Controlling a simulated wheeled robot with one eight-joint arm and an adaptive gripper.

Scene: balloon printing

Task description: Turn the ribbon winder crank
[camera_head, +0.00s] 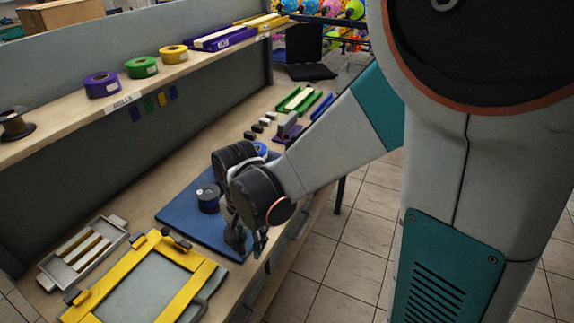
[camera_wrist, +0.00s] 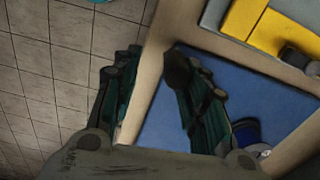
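My gripper (camera_head: 248,243) hangs at the front edge of the blue mat, pointing down. In the wrist view my gripper (camera_wrist: 160,85) has its two green-and-black fingers wide apart. A dark rounded knob (camera_wrist: 177,70), possibly the crank handle, shows beside the inner side of the right finger; I cannot tell whether they touch. The left finger is clear of it. The winder itself is mostly hidden behind my arm. A blue spool (camera_head: 260,149) shows behind my wrist, and a blue round part (camera_wrist: 247,133) shows beside the right finger in the wrist view.
The blue mat (camera_head: 178,213) carries a dark cylinder (camera_head: 208,199). A yellow frame (camera_head: 200,272) lies near in front, with a grey tray (camera_head: 55,273) to its left. Ribbon rolls, including a purple one (camera_head: 102,85), stand on the shelf. Tiled floor lies right of the bench.

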